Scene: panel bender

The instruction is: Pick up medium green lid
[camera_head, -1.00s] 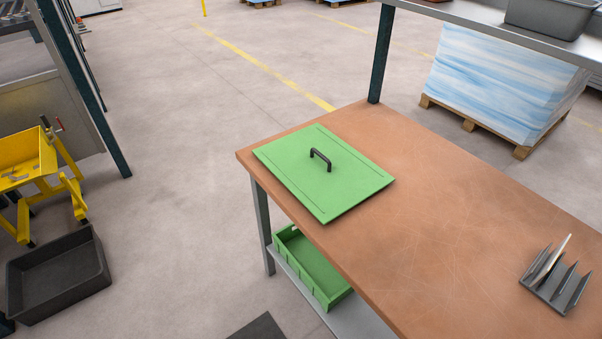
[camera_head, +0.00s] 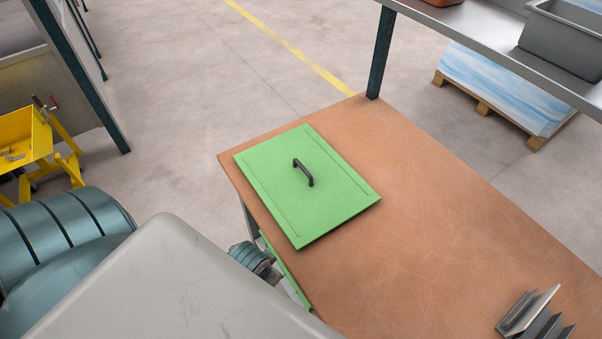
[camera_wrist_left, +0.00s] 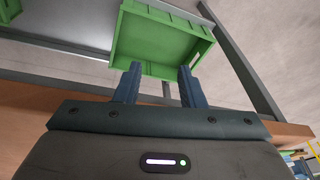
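The green lid (camera_head: 307,215) lies flat on the brown workbench (camera_head: 420,240), near its far left corner. Its black handle (camera_head: 303,172) stands up from the middle. My left arm crosses the lower left of the head view, and its gripper is hidden there. In the left wrist view my left gripper (camera_wrist_left: 158,85) has its two fingers apart with nothing between them. Beyond the fingertips is a green crate (camera_wrist_left: 160,45) on the shelf under the bench. The lid is not in the wrist view. My right gripper is in neither view.
A metal rack (camera_head: 535,315) with an upright plate stands at the bench's lower right. A dark post (camera_head: 380,55) holds an upper shelf (camera_head: 480,38) with a grey bin (camera_head: 565,38). A yellow cart (camera_head: 28,145) stands at the left. The bench right of the lid is clear.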

